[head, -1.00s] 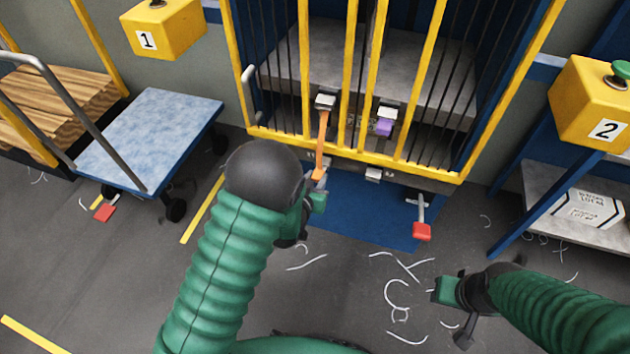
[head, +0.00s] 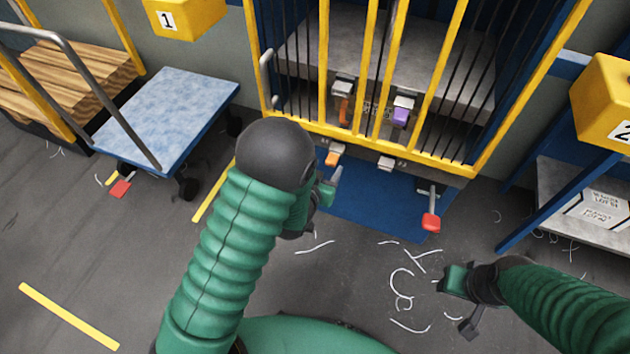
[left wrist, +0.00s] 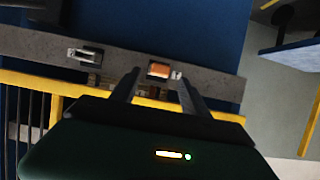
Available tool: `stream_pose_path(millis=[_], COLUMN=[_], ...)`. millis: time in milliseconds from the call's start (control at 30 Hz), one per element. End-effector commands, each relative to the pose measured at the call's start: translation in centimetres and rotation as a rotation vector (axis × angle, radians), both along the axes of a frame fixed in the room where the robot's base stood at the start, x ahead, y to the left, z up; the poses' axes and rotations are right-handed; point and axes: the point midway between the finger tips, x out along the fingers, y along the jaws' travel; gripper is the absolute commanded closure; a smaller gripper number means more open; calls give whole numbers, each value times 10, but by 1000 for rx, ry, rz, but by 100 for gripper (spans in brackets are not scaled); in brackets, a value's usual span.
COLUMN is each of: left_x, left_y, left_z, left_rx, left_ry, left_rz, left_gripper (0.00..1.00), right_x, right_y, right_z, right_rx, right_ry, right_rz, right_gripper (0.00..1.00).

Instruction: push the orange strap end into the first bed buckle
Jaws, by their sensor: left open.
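An orange strap shows in the head view as a short piece (head: 344,110) hanging from the upper left buckle (head: 343,88) behind the yellow bars. Its orange end (head: 333,159) shows at the first bed buckle (head: 338,148) below the yellow rail. In the left wrist view the orange end (left wrist: 160,70) sits at the buckle on the grey bed edge; how deep it is in cannot be told. My left gripper (head: 330,187) is open just below it, with its fingers (left wrist: 158,88) apart and empty. My right gripper (head: 455,288) is over the floor at right; its jaw gap is unclear.
A purple strap (head: 401,116) hangs from the upper right buckle. An empty second bed buckle (head: 386,163) and a red pedal (head: 431,222) are to the right. A blue cart (head: 165,110) stands at left. White scraps (head: 402,283) lie on the open floor.

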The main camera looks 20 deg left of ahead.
Motion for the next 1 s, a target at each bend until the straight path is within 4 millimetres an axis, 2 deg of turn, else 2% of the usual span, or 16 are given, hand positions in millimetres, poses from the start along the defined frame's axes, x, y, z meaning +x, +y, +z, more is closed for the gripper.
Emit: stream_pose_path(millis=[33, 233, 300, 500, 700, 1000], left_x=[-14, -70, -79, -104, -119, -120], left_y=[0, 2, 3, 4, 4, 4], left_z=[10, 32, 44, 52, 52, 49], left_rx=[0, 0, 2, 1, 0, 0], left_ry=[4, 5, 10, 8, 4, 1], left_rz=[0, 0, -1, 0, 0, 0], left_gripper=[46, 46, 46, 46, 46, 46], right_x=[0, 0, 0, 1, 0, 0], right_y=[0, 0, 0, 0, 0, 0], right_z=[9, 24, 51, 94, 111, 109], right_rx=[0, 0, 0, 0, 0, 0], right_ry=[0, 0, 1, -1, 0, 0], right_rz=[0, 0, 0, 0, 0, 0], right_gripper=[64, 64, 64, 64, 64, 64])
